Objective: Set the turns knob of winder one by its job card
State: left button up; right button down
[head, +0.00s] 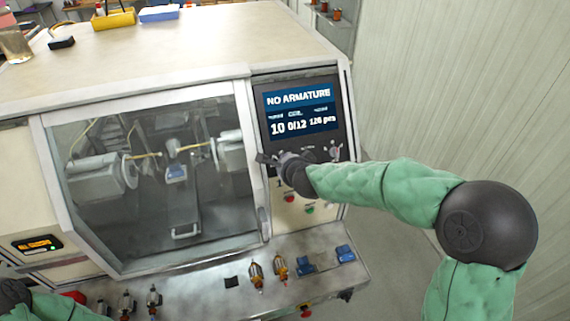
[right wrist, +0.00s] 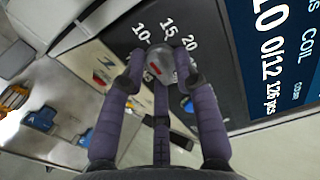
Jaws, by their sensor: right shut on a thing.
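The turns knob (right wrist: 158,68) is a round grey knob with a red mark, on the dark panel of the winder (head: 150,45). Printed numbers 10, 15 and 20 show around it in the right wrist view; I cannot tell exactly which one it points at. My right gripper (right wrist: 155,72) is shut on the knob, fingers on both sides of it. In the head view the gripper (head: 270,158) hides the knob. The winder's screen (head: 300,108) reads NO ARMATURE, 10, 0/12 and 126 pcs. I cannot make out a job card. My left arm shows at the lower left, its gripper out of view.
Another knob (head: 335,150) sits right of my gripper. Red (head: 290,198) and green (head: 310,210) buttons are below. A closed window (head: 215,170) covers the winding chamber. Armatures (head: 257,278) and blue parts (head: 345,254) stand on the front ledge. A small orange display (head: 38,244) is at left.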

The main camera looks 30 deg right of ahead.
jog(key=shift+s+a+f, duration=0.2)
jog(key=shift+f, duration=0.4)
jog(key=c, duration=1.1)
grip_release()
jog(key=shift+c, duration=0.2)
jog(key=shift+d+r, duration=0.1)
jog(key=shift+r, duration=0.05)
jog(key=shift+w+d+r, duration=0.1)
jog(key=shift+r, duration=0.2)
jog(key=v, duration=1.2)
jog(key=shift+f, duration=0.2)
